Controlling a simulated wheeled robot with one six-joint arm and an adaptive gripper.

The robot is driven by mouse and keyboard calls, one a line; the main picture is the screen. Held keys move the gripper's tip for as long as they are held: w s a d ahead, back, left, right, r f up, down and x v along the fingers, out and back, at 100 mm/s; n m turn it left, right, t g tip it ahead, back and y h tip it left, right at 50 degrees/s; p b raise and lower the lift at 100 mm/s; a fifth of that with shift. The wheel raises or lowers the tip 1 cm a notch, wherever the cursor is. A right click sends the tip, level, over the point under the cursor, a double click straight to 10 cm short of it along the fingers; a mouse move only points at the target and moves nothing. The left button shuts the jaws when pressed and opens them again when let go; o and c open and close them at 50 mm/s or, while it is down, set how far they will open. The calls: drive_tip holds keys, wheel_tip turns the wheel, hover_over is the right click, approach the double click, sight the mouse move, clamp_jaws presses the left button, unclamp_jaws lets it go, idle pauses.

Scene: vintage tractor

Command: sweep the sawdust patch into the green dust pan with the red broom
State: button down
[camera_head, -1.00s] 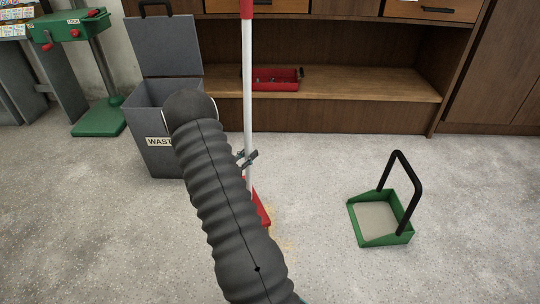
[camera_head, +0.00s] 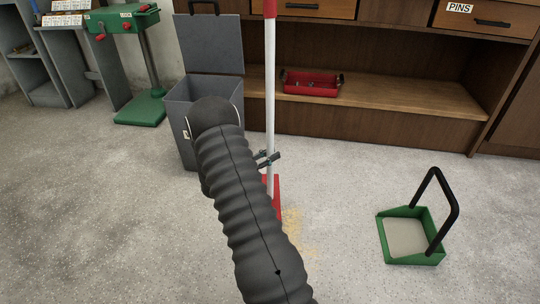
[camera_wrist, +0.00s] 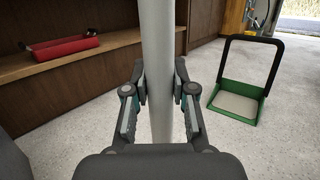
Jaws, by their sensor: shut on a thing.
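My gripper (camera_head: 267,159) is shut on the white handle of the red broom (camera_head: 270,95), which stands about upright. In the wrist view the handle (camera_wrist: 158,40) passes between the two fingers of my gripper (camera_wrist: 160,90). The red broom head is at the floor, partly hidden behind my arm. The sawdust patch (camera_head: 293,228) is a pale tan smear on the floor just right of the broom head. The green dust pan (camera_head: 400,258) with its tall black handle sits on the floor to the right, apart from the sawdust; it also shows in the wrist view (camera_wrist: 234,115).
A grey waste bin (camera_head: 180,125) with its lid raised stands behind my arm. A wooden cabinet (camera_head: 400,125) with a low shelf holding a red tray (camera_head: 311,90) spans the back. A green stand (camera_head: 140,108) is at the left. Floor between sawdust and pan is clear.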

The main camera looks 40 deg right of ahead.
sight(270, 173)
drive_tip(key=shift+f+b, duration=1.3)
drive_tip(key=shift+f, duration=0.75)
drive_tip(key=shift+f+b, duration=0.85)
drive_tip(key=shift+f, duration=1.6)
drive_tip(key=s+d, duration=0.2)
drive_tip(key=s+d+p, duration=0.1)
drive_tip(key=shift+s+d+r, duration=0.25)
drive_tip(key=shift+d+r, duration=0.05)
